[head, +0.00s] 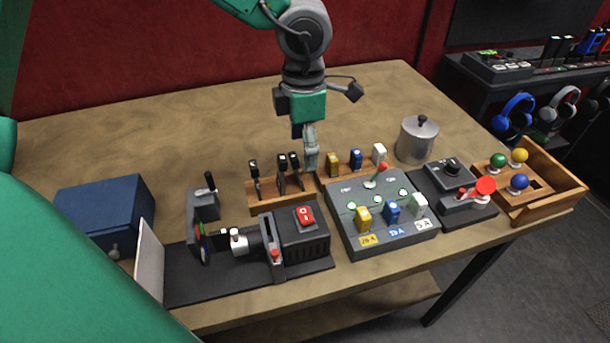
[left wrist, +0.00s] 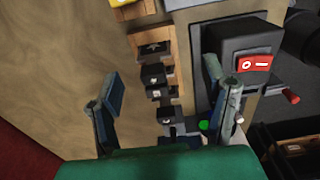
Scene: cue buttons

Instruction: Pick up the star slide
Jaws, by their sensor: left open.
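A wooden rack (head: 263,200) holds several upright dark slides (head: 282,164). In the left wrist view the dark slides (left wrist: 155,77) stand in a row between my fingers. A pale star-like mark shows on a dark patch (left wrist: 153,47) at the far end of the row; I cannot tell for sure if it is the star slide's top. My left gripper (head: 309,158) hangs pointing down by the right end of the rack. In the left wrist view the gripper (left wrist: 168,100) is open, its fingers apart on both sides of the row, with nothing visibly held.
A machine with a red switch (head: 305,214) stands just in front of the rack. A grey panel (head: 385,235) with coloured fuses and a lever is to the right, with a metal pot (head: 416,140) behind. A blue box (head: 103,208) is at left. The table's back left is clear.

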